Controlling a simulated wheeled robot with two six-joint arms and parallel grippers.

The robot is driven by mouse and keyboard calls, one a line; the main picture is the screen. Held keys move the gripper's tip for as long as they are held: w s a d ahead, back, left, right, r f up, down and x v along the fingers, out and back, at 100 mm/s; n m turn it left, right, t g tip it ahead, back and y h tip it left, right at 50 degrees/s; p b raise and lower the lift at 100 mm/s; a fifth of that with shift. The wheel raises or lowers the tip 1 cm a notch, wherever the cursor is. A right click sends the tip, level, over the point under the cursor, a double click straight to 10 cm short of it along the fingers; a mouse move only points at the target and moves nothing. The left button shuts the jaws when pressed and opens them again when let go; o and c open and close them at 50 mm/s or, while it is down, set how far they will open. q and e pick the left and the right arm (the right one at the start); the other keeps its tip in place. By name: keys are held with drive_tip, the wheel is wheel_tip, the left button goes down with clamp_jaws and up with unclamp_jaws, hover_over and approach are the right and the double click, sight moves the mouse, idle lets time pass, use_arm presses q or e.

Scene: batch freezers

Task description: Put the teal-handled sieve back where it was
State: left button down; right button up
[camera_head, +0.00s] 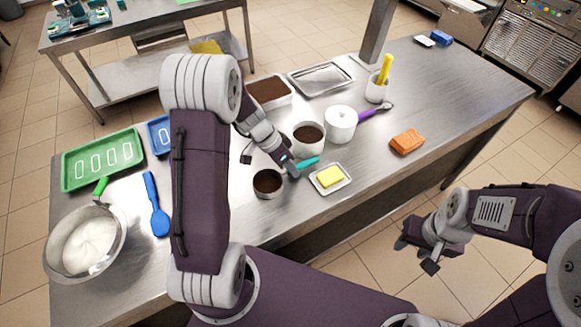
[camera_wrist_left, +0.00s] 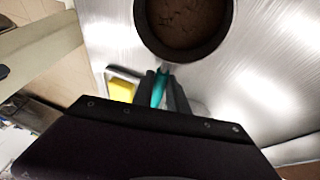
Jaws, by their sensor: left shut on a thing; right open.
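The teal handle of the sieve (camera_head: 308,162) shows just right of my left gripper (camera_head: 291,167) in the head view, and between its fingers in the left wrist view (camera_wrist_left: 159,88). My left gripper is shut on this handle. A round metal-walled vessel with dark brown contents (camera_head: 268,184) is at the handle's left end. It fills the top of the left wrist view (camera_wrist_left: 185,25). I cannot tell whether this is all sieve head or a container under it, nor whether it touches the table. My right gripper (camera_head: 417,254) is open and empty, off the table's front edge.
Close by are a small white dish (camera_head: 346,183) with a yellow block, a white tub of brown powder (camera_head: 308,149) and a white round container (camera_head: 341,124). A purple-handled tool (camera_head: 371,115) lies behind. An orange sponge (camera_head: 406,141) lies right, with bare steel around it.

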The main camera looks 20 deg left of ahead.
use_arm(q)
drive_tip(key=shift+f, duration=0.15)
drive_tip(key=c, duration=1.3)
unclamp_jaws()
drive_tip(key=shift+r, duration=0.45)
drive_tip(key=v, duration=1.2)
drive_tip(key=s+d+f+n+y, duration=0.1)
drive_tip(key=s+f+n, duration=0.1)
drive_tip(key=s, duration=0.2)
drive_tip(key=s+d+f+n+y, duration=0.1)
drive_tip(key=s+d+f+n, duration=0.1)
drive_tip(key=s+n, duration=0.1)
drive_tip(key=s+d+f+n+y, duration=0.1)
drive_tip(key=s+f+n+y, duration=0.1)
drive_tip(key=s, duration=0.3)
drive_tip(key=shift+s+d+f+g+p, duration=0.1)
drive_tip(key=shift+d+f+g+p, duration=0.2)
drive_tip(key=shift+d+f+g, duration=0.1)
drive_tip(key=shift+s+f+n, duration=0.15)
drive_tip(key=shift+s+n, duration=0.1)
drive_tip(key=shift+n, duration=0.15)
